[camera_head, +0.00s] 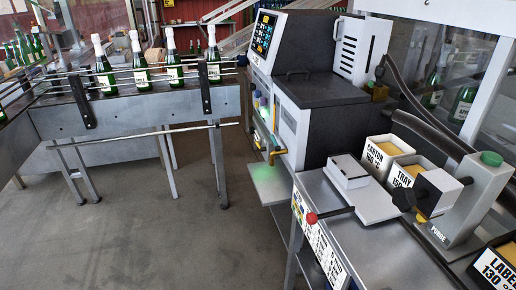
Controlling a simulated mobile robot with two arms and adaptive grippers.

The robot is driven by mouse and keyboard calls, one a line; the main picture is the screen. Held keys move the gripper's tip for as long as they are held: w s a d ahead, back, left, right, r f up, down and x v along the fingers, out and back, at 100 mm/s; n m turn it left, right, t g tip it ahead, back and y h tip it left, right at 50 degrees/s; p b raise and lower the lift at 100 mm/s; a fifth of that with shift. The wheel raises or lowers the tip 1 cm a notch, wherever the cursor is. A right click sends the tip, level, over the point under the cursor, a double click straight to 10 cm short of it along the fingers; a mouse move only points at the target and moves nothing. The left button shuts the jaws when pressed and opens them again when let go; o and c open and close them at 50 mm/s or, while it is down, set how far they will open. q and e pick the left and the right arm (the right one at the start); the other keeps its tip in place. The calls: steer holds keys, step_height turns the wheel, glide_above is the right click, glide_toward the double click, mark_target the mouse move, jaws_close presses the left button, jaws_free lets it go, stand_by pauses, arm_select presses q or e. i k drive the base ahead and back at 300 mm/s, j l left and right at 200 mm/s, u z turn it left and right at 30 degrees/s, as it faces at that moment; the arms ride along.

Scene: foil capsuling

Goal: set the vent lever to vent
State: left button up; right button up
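A lever with a red ball knob (311,218) sticks out on a dark rod to the left, over the front edge of the steel bench. No marking on it is readable, so I cannot tell whether it is the vent lever or which setting it is at. A yellow handle or nozzle (275,153) is on the front of the dark machine (318,100), above a small green-lit plate (268,184). Neither of my grippers shows in the head view.
On the bench stand a white box (348,171), bins marked CARTON (376,157) and TRAY (404,179), a grey PURGE post (463,205) with a green button, and a LABEL bin (494,270). Left, foil-topped bottles (104,68) stand on a conveyor (140,111). The floor between is clear.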

mark_target(262, 149)
steer(key=i+j+z, duration=0.1)
steer(key=i+j, duration=0.2)
steer(key=i+j+z, duration=0.1)
steer(key=i+j, duration=0.25)
steer(key=i+j+z, duration=0.1)
steer(key=i+j, duration=0.2)
steer(key=i+j+z, duration=0.1)
steer(key=i+j, duration=0.2)
steer(key=j, duration=0.15)
steer(key=i+j+z, duration=0.1)
steer(key=i+j, duration=0.2)
steer(key=i+j+z, duration=0.15)
steer(key=j, duration=0.35)
steer(key=i+j+z, duration=0.1)
steer(key=i+j, duration=0.25)
steer(key=j, duration=0.1)
